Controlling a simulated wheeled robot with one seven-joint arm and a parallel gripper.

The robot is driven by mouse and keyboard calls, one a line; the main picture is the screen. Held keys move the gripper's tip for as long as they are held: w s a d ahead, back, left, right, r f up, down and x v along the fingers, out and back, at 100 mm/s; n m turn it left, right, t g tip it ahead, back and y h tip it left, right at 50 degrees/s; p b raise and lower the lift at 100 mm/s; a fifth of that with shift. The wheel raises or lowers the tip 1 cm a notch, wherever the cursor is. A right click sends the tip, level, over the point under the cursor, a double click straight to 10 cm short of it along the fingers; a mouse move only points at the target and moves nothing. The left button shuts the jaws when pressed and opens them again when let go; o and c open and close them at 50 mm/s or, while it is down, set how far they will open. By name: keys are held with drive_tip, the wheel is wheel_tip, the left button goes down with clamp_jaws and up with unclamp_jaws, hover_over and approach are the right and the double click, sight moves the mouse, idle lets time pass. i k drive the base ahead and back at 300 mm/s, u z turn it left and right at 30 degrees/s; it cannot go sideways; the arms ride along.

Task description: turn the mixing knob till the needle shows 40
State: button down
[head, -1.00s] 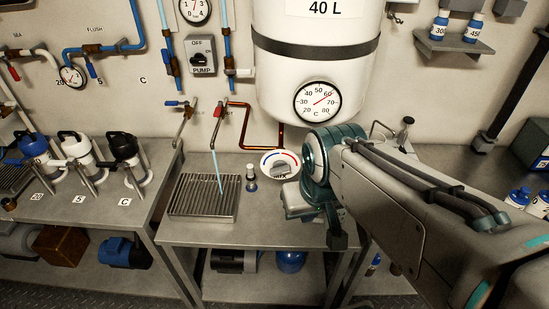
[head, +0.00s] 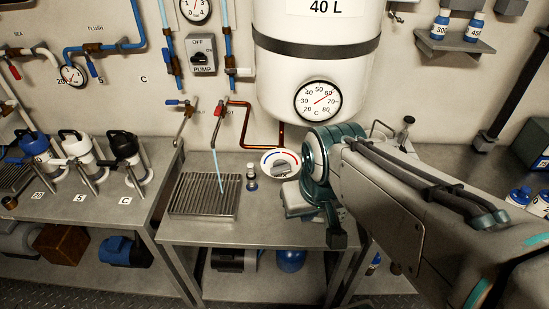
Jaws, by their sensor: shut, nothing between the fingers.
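The mixing knob (head: 281,167) sits on a round white dial plate with a blue and a red arc, above the bench. The round gauge (head: 318,101) on the white tank has a scale in C, and its red needle points to the upper right, at roughly 60. My gripper (head: 297,198) is just right of and below the knob, at the end of my teal wrist. It is shut and empty. Its fingertips are mostly hidden, so I cannot tell whether they touch the knob.
Water runs from a red-handled tap (head: 218,110) onto a drain grate (head: 204,194). A small bottle (head: 251,178) stands between the grate and the knob. The white tank (head: 315,60) hangs behind my wrist. A copper pipe (head: 281,134) runs down behind the dial.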

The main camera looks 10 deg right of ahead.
sight(280, 166)
drive_tip(key=k, duration=0.5)
drive_tip(key=u, duration=2.1)
drive_tip(key=i, duration=1.2)
drive_tip(key=z, duration=2.15)
